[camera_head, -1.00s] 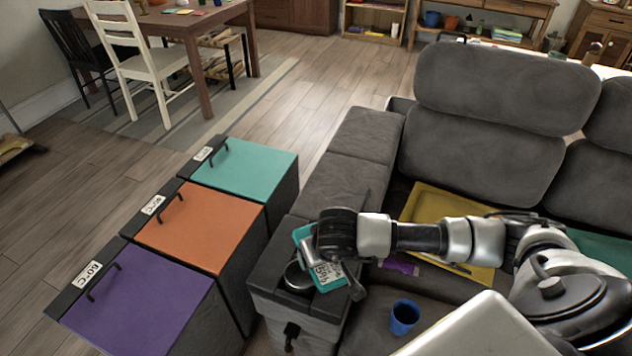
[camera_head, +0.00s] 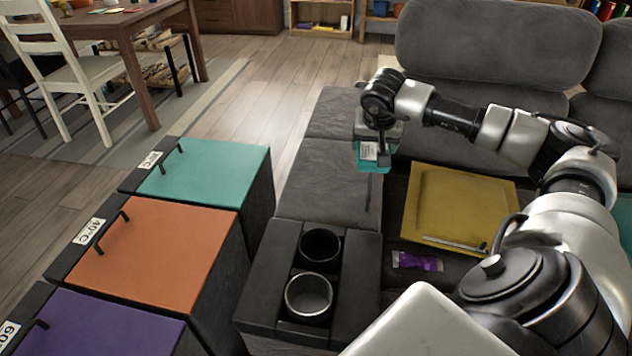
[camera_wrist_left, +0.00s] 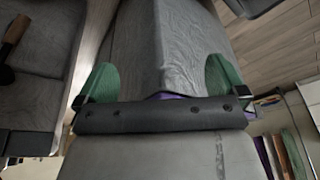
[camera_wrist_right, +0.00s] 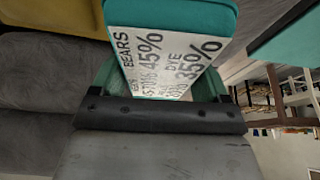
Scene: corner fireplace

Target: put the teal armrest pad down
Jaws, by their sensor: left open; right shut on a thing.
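The teal armrest pad (camera_head: 371,162) carries a white printed label and hangs in my right gripper (camera_head: 383,142), above the far part of the sofa armrest. In the right wrist view the teal pad (camera_wrist_right: 180,15) sits between the fingers of my right gripper (camera_wrist_right: 160,85), its label reading "BEARS", "45%" and "DYE 35%". The grey armrest (camera_head: 325,180) is below and beside the pad; I cannot tell the exact gap. My left gripper (camera_wrist_left: 163,85) shows only in the left wrist view, open, with grey upholstery beyond it and a bit of purple between the fingers.
A black console with two cup holders (camera_head: 309,297) stands at the near end of the armrest. Teal (camera_head: 205,172), orange (camera_head: 160,250) and purple (camera_head: 95,325) lidded bins stand left.

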